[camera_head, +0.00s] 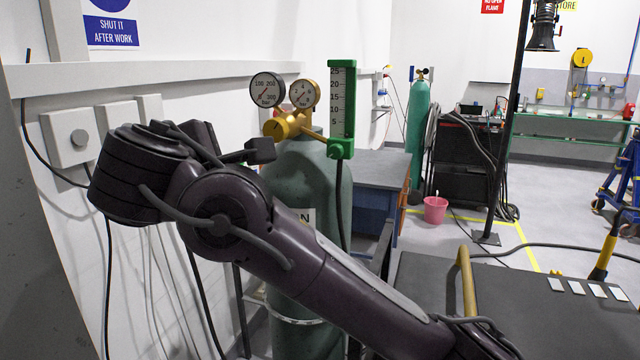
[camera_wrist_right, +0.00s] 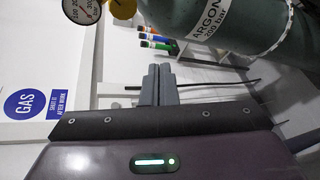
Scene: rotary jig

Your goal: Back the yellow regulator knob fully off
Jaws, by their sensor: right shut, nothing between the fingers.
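The yellow regulator knob (camera_head: 278,129) sits on the brass regulator on top of a green-grey gas cylinder (camera_head: 305,185). Two round gauges (camera_head: 267,90) stand above it. A green flow meter (camera_head: 342,105) with a numbered scale stands to their right. My right gripper (camera_head: 262,150) is below and left of the knob, apart from it, in front of the cylinder. In the right wrist view its two fingers (camera_wrist_right: 158,84) are together with nothing between them. That view shows a gauge (camera_wrist_right: 82,8) and a yellow part of the regulator (camera_wrist_right: 122,8) at the top edge. My left gripper is not in view.
A white wall with a switch box (camera_head: 70,138) and hanging cables is close on the left. The flow meter's black hose (camera_head: 341,205) runs down the cylinder. A blue bench (camera_head: 375,175) stands behind. A dark tabletop (camera_head: 430,290) lies at the lower right.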

